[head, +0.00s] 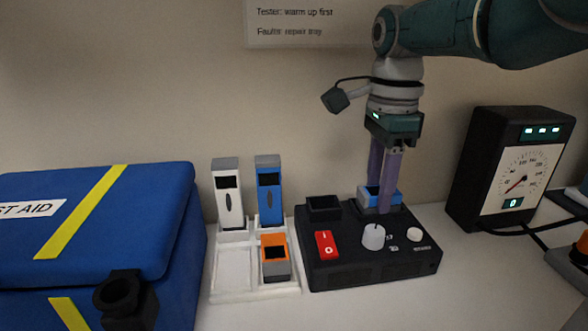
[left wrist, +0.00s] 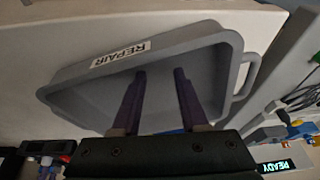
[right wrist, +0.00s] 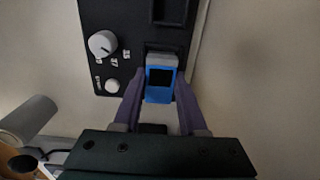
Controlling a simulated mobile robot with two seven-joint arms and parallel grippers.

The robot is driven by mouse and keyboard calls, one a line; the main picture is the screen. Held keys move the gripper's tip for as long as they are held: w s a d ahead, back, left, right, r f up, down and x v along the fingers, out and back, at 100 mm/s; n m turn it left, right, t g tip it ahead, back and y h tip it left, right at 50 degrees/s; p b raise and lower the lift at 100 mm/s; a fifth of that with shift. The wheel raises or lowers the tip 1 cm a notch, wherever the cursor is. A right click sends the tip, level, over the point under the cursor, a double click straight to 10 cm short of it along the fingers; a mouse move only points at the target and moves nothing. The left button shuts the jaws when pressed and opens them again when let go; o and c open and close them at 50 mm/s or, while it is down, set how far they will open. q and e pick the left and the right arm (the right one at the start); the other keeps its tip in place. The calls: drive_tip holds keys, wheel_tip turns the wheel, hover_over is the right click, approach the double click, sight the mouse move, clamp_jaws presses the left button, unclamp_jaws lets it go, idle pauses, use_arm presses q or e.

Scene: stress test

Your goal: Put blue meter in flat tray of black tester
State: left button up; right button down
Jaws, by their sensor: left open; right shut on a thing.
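The black tester (head: 345,262) stands on the table with a red switch, knobs and a dark raised socket (head: 323,207) at its left. A blue meter (head: 380,193) with a grey end is at the tester's back right. My right gripper (head: 380,207) points down and is shut on it; the right wrist view shows the meter (right wrist: 160,86) between the fingers, screen facing the camera. The flat tray is largely hidden by meter and fingers, so I cannot tell whether the meter rests in it. My left gripper (left wrist: 159,75) is open and empty, above a grey REPAIR tray (left wrist: 80,78).
A white rack (head: 232,285) left of the tester holds a white meter (head: 227,195), another blue meter (head: 269,192) and an orange one (head: 275,258). A blue first aid case (head: 110,220) stands at left. A gauge box (head: 510,170) with cables stands right of the tester.

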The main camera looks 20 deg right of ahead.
drive_tip(key=shift+c, duration=1.9)
unclamp_jaws()
use_arm(q)
wheel_tip(320, 180, up, 9)
drive_tip(key=p, duration=0.8)
drive_tip(key=shift+p, duration=0.4)
use_arm(e)
wheel_tip(320, 180, up, 10)
use_arm(q)
drive_tip(key=shift+d+f, duration=0.1)
use_arm(e)
drive_tip(key=shift+s, duration=0.1)
